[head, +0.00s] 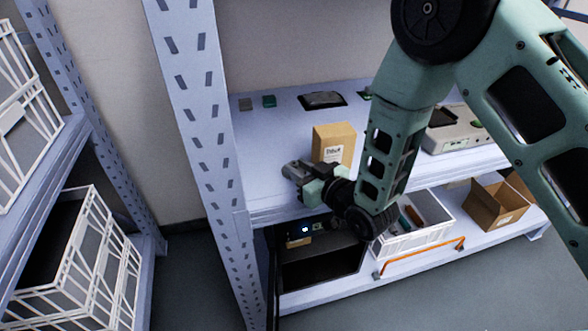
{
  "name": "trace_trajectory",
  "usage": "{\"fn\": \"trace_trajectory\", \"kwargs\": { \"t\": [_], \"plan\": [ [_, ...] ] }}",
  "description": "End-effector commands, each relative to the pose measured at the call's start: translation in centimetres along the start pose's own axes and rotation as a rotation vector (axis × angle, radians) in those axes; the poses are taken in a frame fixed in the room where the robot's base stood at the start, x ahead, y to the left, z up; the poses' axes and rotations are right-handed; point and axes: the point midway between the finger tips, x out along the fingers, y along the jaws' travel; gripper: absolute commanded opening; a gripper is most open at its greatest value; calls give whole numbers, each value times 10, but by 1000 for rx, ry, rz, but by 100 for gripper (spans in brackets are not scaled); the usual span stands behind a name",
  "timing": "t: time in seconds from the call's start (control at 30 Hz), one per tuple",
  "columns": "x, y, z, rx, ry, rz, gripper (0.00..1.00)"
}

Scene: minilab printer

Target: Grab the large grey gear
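I cannot make out a large grey gear in the head view. My gripper (291,171) is in front of the shelf's upper board, just left of and in front of a small cardboard box (333,143) with a white label. The fingers are small and grey here, and I cannot tell whether they are open, shut or holding anything. My arm comes down from the upper right and hides part of the board behind it.
The upper shelf board (262,150) also bears a dark flat tray (322,99), small brown and green blocks and a grey device (455,136). Below are a dark machine (322,262), a white crate (418,240), an open cardboard box (495,203) and an orange bar (420,257). A perforated post (200,130) stands left.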

Motion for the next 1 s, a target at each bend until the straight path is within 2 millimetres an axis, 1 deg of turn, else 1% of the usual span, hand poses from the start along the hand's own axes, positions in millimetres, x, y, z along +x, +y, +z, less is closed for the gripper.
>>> {"fn": "trace_trajectory", "kwargs": {
  "t": [0.1, 0.13, 0.17, 0.2, 0.53, 0.67, 0.77, 0.87, 1.0],
  "plan": [
    [0, 0, 0, 0, 0, 0, 25],
    [0, 0, 0, 0, 0, 0, 19],
    [0, 0, 0, 0, 0, 0, 11],
    [0, 0, 0, 0, 0, 0, 0],
    [-1, 0, -1, 0, 0, 0, 0],
    [-2, 0, -7, 0, 1, 0, 0],
    [-3, 0, -18, 0, 4, 0, 0],
    [-5, 0, -33, 0, 4, 0, 0],
    [-9, 0, -60, 0, 6, 1, 0]
  ]
}}
